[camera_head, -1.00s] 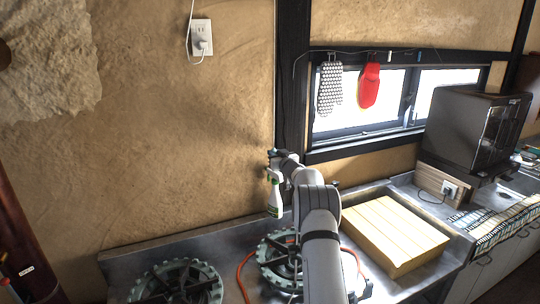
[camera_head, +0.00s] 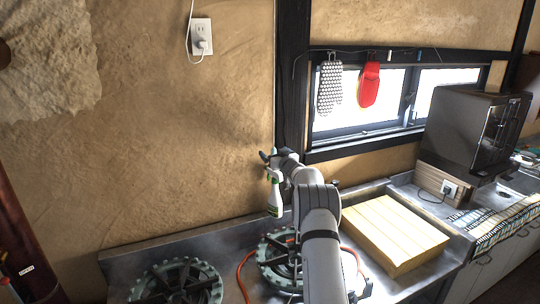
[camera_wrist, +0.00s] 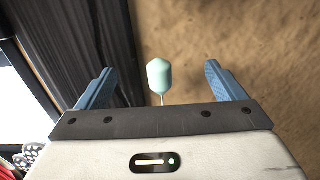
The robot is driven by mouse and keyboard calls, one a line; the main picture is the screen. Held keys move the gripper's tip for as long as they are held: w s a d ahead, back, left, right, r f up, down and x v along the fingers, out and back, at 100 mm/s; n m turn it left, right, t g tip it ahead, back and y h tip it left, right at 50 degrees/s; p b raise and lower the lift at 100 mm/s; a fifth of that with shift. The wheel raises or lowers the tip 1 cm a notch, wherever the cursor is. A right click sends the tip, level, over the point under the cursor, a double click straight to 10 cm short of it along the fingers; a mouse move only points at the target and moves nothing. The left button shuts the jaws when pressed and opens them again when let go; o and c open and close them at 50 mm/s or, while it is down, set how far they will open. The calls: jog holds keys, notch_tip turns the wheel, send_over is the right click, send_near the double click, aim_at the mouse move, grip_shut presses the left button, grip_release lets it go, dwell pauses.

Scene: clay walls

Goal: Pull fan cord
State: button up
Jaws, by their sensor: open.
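The fan cord shows in the wrist view as a pale green, rounded pull knob (camera_wrist: 159,74) on a thin light string (camera_wrist: 162,99). It lies in the gap between the two blue fingers of my gripper (camera_wrist: 159,70), with space on both sides. My gripper is open and no finger appears to touch the knob. In the head view my gripper (camera_head: 268,155) is small, at the far end of my arm in front of the clay wall and dark post. I cannot make out the cord or the fan in the head view.
A white and green spray bottle (camera_head: 274,197) is just below my gripper. Below are stove burners (camera_head: 178,285) and a yellow board (camera_head: 395,235). A dark post (camera_head: 291,75) and a window (camera_head: 345,115) with hanging mitts (camera_head: 369,85) are behind.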

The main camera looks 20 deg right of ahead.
jog(key=shift+s, duration=0.1)
jog(key=s+b, duration=0.5)
jog(key=s, duration=0.3)
jog(key=shift+d, duration=0.15)
dwell(0.5)
jog(key=shift+r, duration=0.1)
